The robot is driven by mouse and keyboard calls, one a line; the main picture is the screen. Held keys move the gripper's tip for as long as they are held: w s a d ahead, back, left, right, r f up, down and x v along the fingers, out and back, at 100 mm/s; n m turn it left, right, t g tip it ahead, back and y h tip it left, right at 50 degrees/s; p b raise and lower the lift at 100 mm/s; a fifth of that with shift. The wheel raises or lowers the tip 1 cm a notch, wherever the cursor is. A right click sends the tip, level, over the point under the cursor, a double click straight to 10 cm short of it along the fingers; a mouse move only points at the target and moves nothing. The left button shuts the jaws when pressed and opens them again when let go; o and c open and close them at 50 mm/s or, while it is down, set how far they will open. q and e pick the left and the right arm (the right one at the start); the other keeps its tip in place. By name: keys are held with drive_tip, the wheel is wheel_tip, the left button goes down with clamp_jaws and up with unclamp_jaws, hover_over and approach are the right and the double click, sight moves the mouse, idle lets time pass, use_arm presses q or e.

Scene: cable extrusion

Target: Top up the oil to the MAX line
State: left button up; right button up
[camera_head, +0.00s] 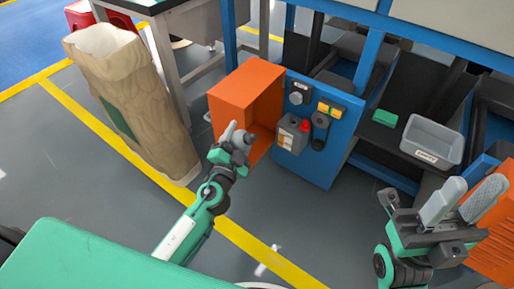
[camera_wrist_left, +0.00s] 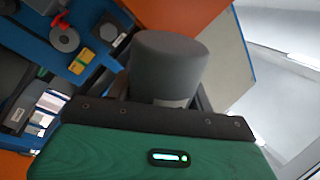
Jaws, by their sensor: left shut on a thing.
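My left gripper (camera_head: 238,140) is in front of the open orange cabinet door (camera_head: 243,98). It is shut on a grey cylindrical piece (camera_wrist_left: 170,62), which is large in the left wrist view; I cannot tell whether it is a cap or a container. No MAX line or oil level can be made out. My right gripper (camera_head: 464,203) is open and empty at the lower right.
A round grey knob (camera_head: 296,98), a yellow label (camera_head: 330,111) and a dark fitting (camera_head: 320,130) are on the panel. A grey bin (camera_head: 432,142) and green block (camera_head: 385,118) are on a shelf. A tall brown sack (camera_head: 135,100) stands left. The floor between my arms is clear.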

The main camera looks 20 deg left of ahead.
use_arm(q)
drive_tip(key=w+d+f+n+g+h, duration=0.1)
drive_tip(key=w+d+f+n+g, duration=0.1)
drive_tip(key=f+n, duration=0.4)
drive_tip(key=d+n, duration=0.1)
drive_tip(key=n, duration=0.2)
drive_tip(key=shift+d+h, duration=0.3)
drive_tip(key=shift+d, duration=0.1)
